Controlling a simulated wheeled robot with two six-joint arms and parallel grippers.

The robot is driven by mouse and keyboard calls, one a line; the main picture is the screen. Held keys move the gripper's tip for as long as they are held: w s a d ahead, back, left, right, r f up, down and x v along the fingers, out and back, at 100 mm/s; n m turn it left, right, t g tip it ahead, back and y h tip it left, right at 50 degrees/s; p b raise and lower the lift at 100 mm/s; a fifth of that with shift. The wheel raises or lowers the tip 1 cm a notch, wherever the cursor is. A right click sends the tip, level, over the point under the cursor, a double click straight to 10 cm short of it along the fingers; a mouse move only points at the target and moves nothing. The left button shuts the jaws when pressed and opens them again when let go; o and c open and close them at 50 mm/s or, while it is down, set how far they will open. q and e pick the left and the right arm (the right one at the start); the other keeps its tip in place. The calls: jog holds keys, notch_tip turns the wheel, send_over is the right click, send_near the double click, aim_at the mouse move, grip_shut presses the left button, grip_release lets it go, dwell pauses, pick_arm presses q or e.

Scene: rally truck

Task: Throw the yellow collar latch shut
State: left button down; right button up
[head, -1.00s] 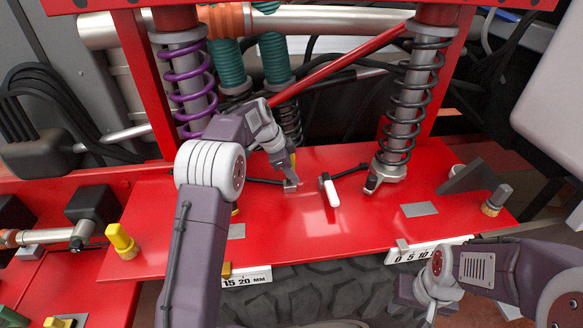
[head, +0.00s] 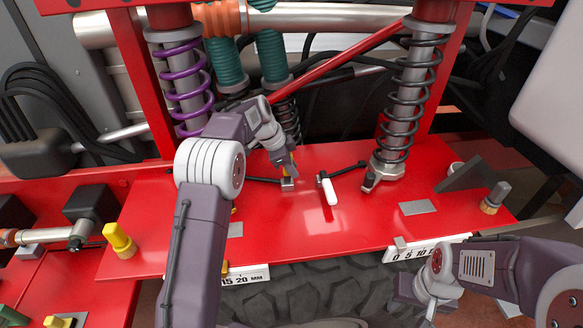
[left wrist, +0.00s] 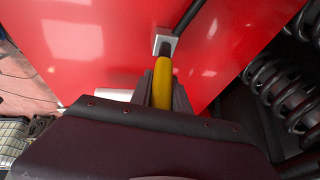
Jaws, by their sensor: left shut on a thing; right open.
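The yellow collar latch shows in the left wrist view as a yellow lever (left wrist: 162,84) beside a grey metal block (left wrist: 165,44) on a dark rod. My left gripper (left wrist: 160,88) is shut on the yellow lever, with a dark finger on each side. In the head view the left gripper (head: 286,166) is low over the red plate, just above the small block, and mostly hides the lever. I cannot tell how far the lever is turned. My right gripper (head: 415,290) is open at the lower right, in front of the plate and away from the latch.
A white-handled lever (head: 328,190) stands close to the right of the left gripper. A purple spring (head: 185,80) and a black spring (head: 411,90) rise behind. A yellow knob (head: 119,240) stands at the plate's left. The plate's front middle (head: 310,235) is clear.

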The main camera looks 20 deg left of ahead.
pick_arm(q)
jog(key=shift+s+f, duration=0.2)
jog(key=shift+f, duration=0.2)
jog(key=f+b, duration=0.1)
jog(key=b, duration=0.4)
jog(key=f+t+b, duration=0.1)
jog(key=b, duration=0.4)
jog(key=shift+s+d+t+y, duration=0.2)
jog(key=shift+s+t+y, duration=0.1)
jog(key=shift+s, duration=0.1)
jog(key=t+b, duration=0.1)
jog(key=b, duration=0.3)
jog(key=s+m+t+y+b, duration=0.1)
jog(key=b, duration=0.4)
jog(key=t+b, duration=0.1)
jog(key=b, duration=0.4)
jog(key=shift+s+d+t, duration=0.3)
jog(key=shift+s+d, duration=0.05)
jog(key=shift+s+r+m+t+y+b, duration=0.15)
jog(key=shift+m+t+y+b, duration=0.25)
jog(key=shift+b, duration=0.6)
jog(key=shift+r, duration=0.1)
